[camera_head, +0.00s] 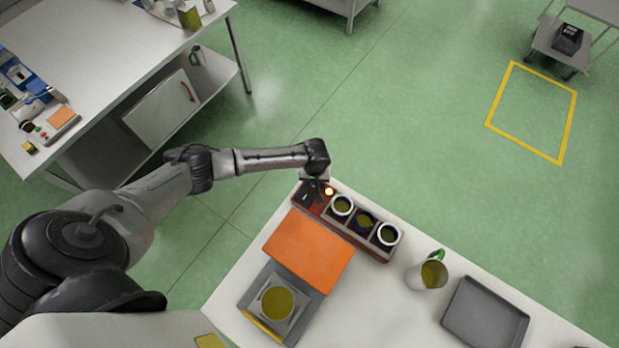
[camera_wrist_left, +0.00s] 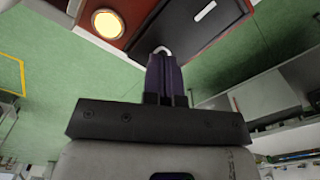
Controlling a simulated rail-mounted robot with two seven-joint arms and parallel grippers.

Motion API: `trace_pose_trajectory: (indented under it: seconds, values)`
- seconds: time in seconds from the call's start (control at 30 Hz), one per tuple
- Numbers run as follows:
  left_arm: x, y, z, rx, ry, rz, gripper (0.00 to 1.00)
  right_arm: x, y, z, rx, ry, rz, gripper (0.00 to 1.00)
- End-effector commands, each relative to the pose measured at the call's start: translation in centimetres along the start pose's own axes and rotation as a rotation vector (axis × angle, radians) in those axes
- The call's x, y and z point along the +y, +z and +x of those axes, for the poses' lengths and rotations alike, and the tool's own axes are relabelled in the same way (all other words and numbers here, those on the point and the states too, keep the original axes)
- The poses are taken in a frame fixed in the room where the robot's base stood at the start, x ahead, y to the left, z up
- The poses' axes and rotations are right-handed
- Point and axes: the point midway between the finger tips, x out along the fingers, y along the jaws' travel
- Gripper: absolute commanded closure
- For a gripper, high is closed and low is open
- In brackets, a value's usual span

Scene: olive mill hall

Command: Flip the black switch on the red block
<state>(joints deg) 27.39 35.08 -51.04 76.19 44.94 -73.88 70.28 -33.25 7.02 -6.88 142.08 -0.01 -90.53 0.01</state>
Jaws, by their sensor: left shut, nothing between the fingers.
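The red block (camera_head: 373,247) lies along the back edge of the white table in the head view. A round lamp (camera_head: 329,190) near its left end glows yellow; it also shows in the wrist view (camera_wrist_left: 103,22). Beside the lamp is the black switch area (camera_head: 307,196), a dark plate (camera_wrist_left: 190,32) with a white mark in the wrist view. My left gripper (camera_wrist_left: 162,58) is shut and empty, its fingertips at the near edge of the dark plate. A small pale rounded piece shows at the tips; I cannot tell whether they touch it. My right gripper is not in view.
Several cups sit in the red block. An orange panel (camera_head: 308,250), a device with a yellow-green dish (camera_head: 277,304), a mug (camera_head: 428,274) and a grey tray (camera_head: 486,313) share the table. Another white table (camera_head: 105,55) stands left. Green floor lies beyond.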

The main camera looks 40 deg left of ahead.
Motion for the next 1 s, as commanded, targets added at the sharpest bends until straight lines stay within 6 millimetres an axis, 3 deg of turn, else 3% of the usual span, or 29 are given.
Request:
trace_pose_trajectory:
  seconds: [1.0]
  values:
    - [0.0, 0.0, 0.9, 0.000, 0.000, 0.000, 1.00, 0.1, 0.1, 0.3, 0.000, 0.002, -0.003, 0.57]
